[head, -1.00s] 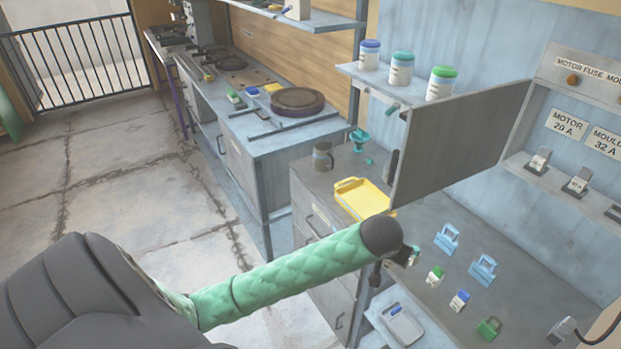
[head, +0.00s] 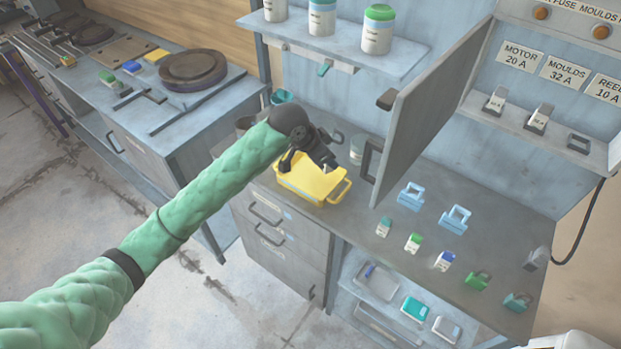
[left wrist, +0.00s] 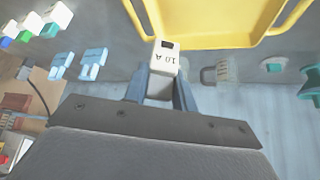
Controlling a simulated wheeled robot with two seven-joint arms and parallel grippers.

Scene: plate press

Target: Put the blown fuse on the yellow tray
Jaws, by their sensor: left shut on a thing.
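My left gripper (head: 322,166) is over the yellow tray (head: 337,194) on the bench top, at the tray's far right side in the head view. In the left wrist view its fingers (left wrist: 160,92) are shut on a white fuse (left wrist: 163,60) marked 10 A with a dark window. There the yellow tray (left wrist: 215,40) fills the upper right, and the fuse overlaps its edge. I cannot tell the height of the fuse above the tray. The fuse is not clear in the head view. My right gripper is not in view.
The open grey cabinet door (head: 432,110) stands just right of the tray. Small fuses (head: 413,243), light-blue pullers (head: 411,196) and green padlocks (head: 477,281) lie on the bench to the right. The panel has filled holders (head: 538,120) and a dark one (head: 579,143) under REEL 10 A.

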